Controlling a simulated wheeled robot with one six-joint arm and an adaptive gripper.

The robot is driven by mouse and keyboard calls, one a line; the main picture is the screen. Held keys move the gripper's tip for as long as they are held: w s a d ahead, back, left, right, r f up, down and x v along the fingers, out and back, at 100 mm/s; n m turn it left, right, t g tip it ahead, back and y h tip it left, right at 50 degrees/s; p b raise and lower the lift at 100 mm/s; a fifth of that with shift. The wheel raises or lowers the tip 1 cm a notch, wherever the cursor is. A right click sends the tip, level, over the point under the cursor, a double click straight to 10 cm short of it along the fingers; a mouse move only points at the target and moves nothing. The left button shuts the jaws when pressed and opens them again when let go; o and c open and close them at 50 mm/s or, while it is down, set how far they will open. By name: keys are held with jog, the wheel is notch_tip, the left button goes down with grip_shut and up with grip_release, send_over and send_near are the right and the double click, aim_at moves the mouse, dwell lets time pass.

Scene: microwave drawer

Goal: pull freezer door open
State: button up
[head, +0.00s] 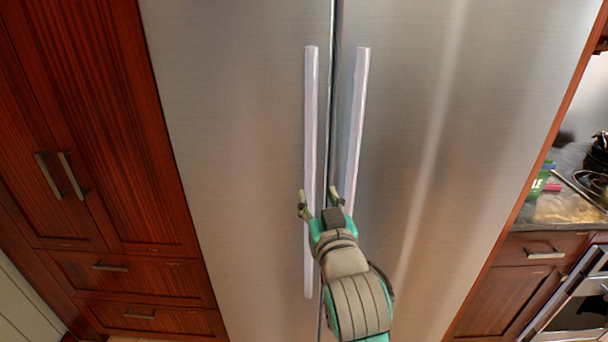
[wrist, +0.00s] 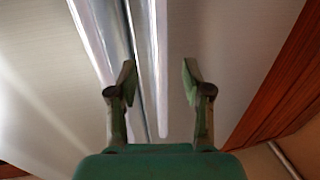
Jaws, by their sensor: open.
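The steel fridge-freezer has a left door (head: 230,130) and a right door (head: 460,120), both closed. Nothing visible marks which is the freezer door. The left door has a long pale vertical handle (head: 311,120); the right door has a matching handle (head: 357,110). My gripper (head: 320,200) is open in front of the lower half of the handles. In the wrist view, my gripper (wrist: 158,82) has one handle (wrist: 159,50), apparently the left door's, between its spread fingers, with gaps visible. The other handle (wrist: 90,40) lies outside them. Contact cannot be told.
Dark wood cabinets (head: 100,120) with drawers (head: 130,275) stand left of the fridge. To the right are a counter (head: 560,208) with small items, a drawer and an oven (head: 580,305). The door fronts are otherwise unobstructed.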

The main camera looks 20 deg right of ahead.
aim_at(311, 178)
jog(key=w, duration=0.6)
jog(key=w+d, duration=0.1)
jog(key=w, duration=0.2)
jog(key=shift+w+d, duration=0.1)
grip_shut()
